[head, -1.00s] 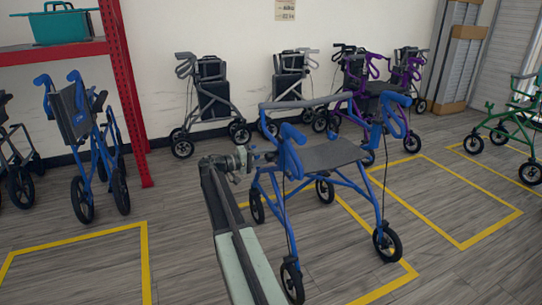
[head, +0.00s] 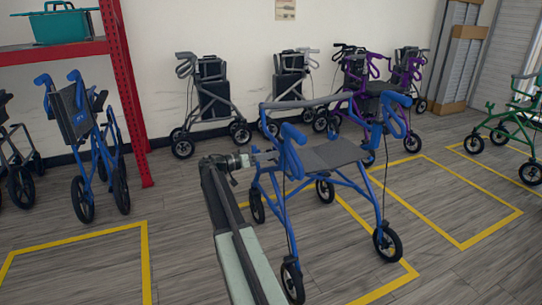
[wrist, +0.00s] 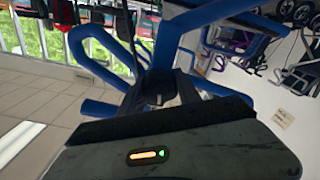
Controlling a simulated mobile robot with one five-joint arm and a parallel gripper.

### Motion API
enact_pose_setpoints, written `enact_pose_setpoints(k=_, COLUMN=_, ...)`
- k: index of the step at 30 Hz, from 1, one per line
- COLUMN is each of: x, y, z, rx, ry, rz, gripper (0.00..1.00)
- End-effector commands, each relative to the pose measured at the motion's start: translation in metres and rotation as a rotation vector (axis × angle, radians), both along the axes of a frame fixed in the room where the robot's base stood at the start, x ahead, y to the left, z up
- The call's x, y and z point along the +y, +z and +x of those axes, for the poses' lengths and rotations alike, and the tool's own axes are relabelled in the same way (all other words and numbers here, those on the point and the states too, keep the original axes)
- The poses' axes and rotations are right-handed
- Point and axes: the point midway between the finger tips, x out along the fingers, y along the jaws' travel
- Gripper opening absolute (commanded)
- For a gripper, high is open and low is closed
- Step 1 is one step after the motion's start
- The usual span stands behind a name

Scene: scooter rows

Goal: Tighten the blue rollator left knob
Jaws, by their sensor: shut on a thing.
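The open blue rollator (head: 328,154) stands on the floor in front of me, with a grey seat and blue handles. My gripper (head: 268,157) is at the upper frame on its left side, below the left handle. In the wrist view, my dark gripper fingers (wrist: 160,92) are shut on a small dark knob (wrist: 154,99) beside the blue tubes (wrist: 190,35). The fingers cover most of the knob, so its turn position cannot be told.
A folded blue rollator (head: 85,130) stands at left by a red shelf (head: 125,90). Grey and purple rollators line the back wall. A green rollator (head: 515,128) is at far right. Yellow floor lines (head: 80,238) mark bays. The floor at front left is clear.

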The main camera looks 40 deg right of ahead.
Motion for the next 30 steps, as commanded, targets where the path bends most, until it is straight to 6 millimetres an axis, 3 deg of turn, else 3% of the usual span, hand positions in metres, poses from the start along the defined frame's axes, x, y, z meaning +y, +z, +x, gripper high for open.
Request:
enact_pose_setpoints(k=10, x=-0.0005, y=-0.0005, z=-0.0037, rx=-0.123, ry=-0.009, rz=-0.049, gripper=0.0)
enact_pose_setpoints(k=26, x=-0.0011, y=-0.0002, z=-0.004, rx=-0.144, ry=-0.01, rz=-0.059, gripper=0.0)
enact_pose_setpoints(k=27, x=-0.0012, y=-0.0002, z=-0.004, rx=-0.144, ry=-0.01, rz=-0.059, gripper=0.45)
enact_pose_setpoints(k=29, x=-0.0011, y=-0.0001, z=-0.0037, rx=-0.144, ry=-0.009, rz=-0.058, gripper=0.62)
enact_pose_setpoints(k=30, x=-0.001, y=-0.0001, z=-0.0034, rx=-0.143, ry=-0.008, rz=-0.059, gripper=0.62)
